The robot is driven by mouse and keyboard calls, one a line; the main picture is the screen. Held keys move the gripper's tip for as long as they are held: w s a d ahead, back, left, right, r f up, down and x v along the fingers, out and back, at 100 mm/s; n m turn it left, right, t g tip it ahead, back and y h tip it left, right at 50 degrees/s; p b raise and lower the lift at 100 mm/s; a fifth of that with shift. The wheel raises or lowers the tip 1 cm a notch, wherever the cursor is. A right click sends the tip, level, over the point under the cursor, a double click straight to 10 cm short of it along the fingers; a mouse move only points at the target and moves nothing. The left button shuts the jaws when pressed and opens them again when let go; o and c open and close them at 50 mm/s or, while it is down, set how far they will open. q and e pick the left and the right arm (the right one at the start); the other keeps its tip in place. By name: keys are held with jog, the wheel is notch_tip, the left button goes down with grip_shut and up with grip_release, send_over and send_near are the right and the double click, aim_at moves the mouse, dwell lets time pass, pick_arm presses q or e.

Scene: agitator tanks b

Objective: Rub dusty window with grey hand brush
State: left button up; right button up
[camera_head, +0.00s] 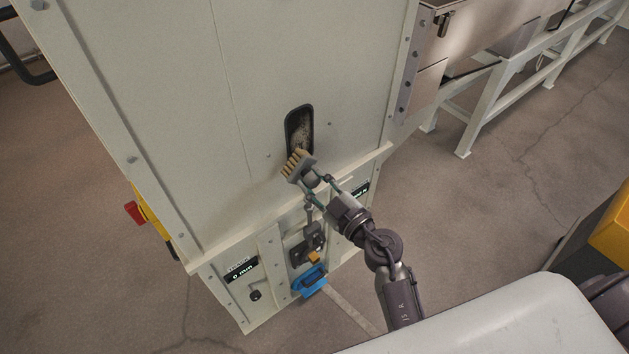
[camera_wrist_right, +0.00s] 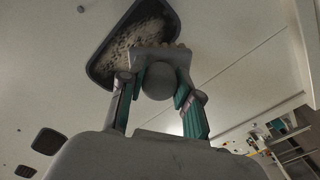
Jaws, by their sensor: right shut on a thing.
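The dusty window (camera_head: 301,127) is a narrow, dark-framed slot in the tall cream cabinet panel, with mottled pale dust on its pane. It also shows in the right wrist view (camera_wrist_right: 128,45), partly hidden by the brush. The grey hand brush (camera_head: 298,166) has tan bristles and a grey body. My right gripper (camera_head: 318,188) is shut on the brush, whose round grey knob (camera_wrist_right: 160,81) shows between the fingers in the right wrist view. The brush is at the window's lower end. I cannot tell whether the bristles touch the pane. My left gripper is not in view.
The cream cabinet (camera_head: 180,80) fills the middle. Below the window are a ledge, small displays, a dark latch and a blue part (camera_head: 309,281). A red knob on yellow (camera_head: 134,212) juts out at left. A white-legged frame (camera_head: 485,115) stands at right; the floor between is clear.

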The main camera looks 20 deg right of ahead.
jog(key=shift+p+x, duration=0.5)
jog(key=shift+x, duration=0.5)
jog(key=shift+d, duration=0.1)
